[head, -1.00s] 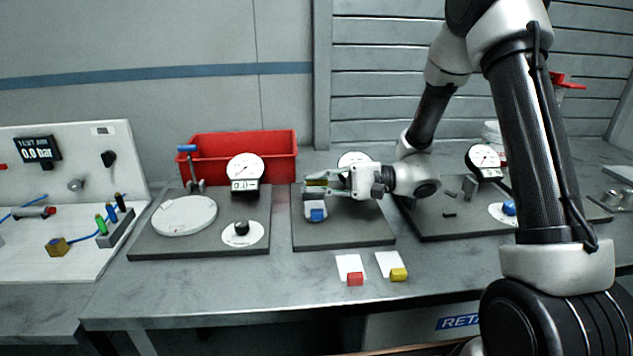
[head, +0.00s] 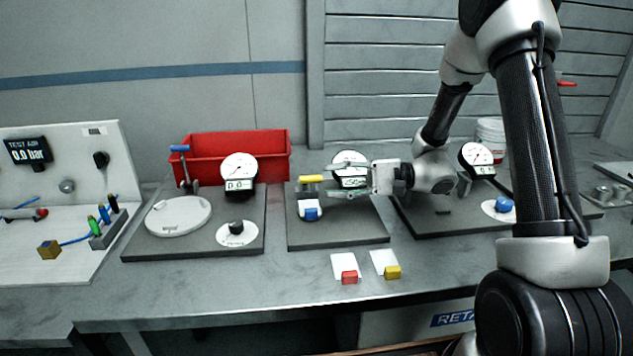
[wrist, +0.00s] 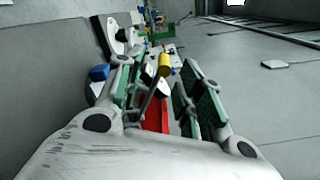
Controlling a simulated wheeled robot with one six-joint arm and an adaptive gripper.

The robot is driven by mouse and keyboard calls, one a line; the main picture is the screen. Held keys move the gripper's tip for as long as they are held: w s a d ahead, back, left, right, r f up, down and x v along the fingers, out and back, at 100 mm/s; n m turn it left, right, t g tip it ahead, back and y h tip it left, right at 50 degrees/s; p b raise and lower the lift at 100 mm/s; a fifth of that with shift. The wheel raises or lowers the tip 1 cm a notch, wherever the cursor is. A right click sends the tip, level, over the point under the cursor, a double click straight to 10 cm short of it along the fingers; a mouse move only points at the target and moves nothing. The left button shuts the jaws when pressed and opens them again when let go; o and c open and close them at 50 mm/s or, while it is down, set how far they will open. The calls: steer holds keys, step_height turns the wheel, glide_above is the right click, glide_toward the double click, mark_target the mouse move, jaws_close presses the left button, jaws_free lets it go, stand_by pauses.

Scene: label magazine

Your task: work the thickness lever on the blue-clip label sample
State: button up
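The label sample with the blue clip (head: 311,213) lies on the middle gauge's dark base plate (head: 345,230), with its white sheet under the gauge's frame. The thickness lever's yellow handle (head: 311,179) stands above the sample, left of the round dial (head: 350,158). My gripper (head: 328,183) is open and empty, just right of the handle. In the wrist view the yellow handle (wrist: 165,64) shows beyond the gap between my green-padded fingers (wrist: 160,80), and the blue clip (wrist: 99,72) is to its left. The gauge's small display is partly visible behind my fingers.
Samples with a red clip (head: 349,277) and a yellow clip (head: 392,272) lie at the bench front. A gauge with a round white plate (head: 178,216) stands left, another gauge (head: 477,157) right. A red bin (head: 210,158) is behind. The front bench strip is mostly clear.

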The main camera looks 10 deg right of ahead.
steer(key=d, duration=0.6)
steer(key=shift+d, duration=0.1)
steer(key=c, duration=0.3)
steer(key=a, duration=0.1)
steer(key=r+n, duration=0.1)
steer(key=a+g, duration=0.1)
steer(key=shift+s+a+r, duration=0.25)
steer(key=shift+a+r, duration=0.05)
steer(key=shift+a, duration=0.05)
jaws_close()
steer(key=w+a+r+n+g+h, duration=0.1)
steer(key=w+r+n+h, duration=0.25)
steer(key=r+n, duration=0.5)
steer(key=w+a+r+n+g+h, duration=0.1)
steer(key=w+r+n+h, duration=0.3)
steer(key=n, duration=0.7)
steer(key=s+a+f+h, duration=0.1)
steer(key=s+a+f, duration=0.4)
steer(key=f, duration=0.4)
steer(key=shift+a+n, duration=0.45)
steer(key=shift+a, duration=0.45)
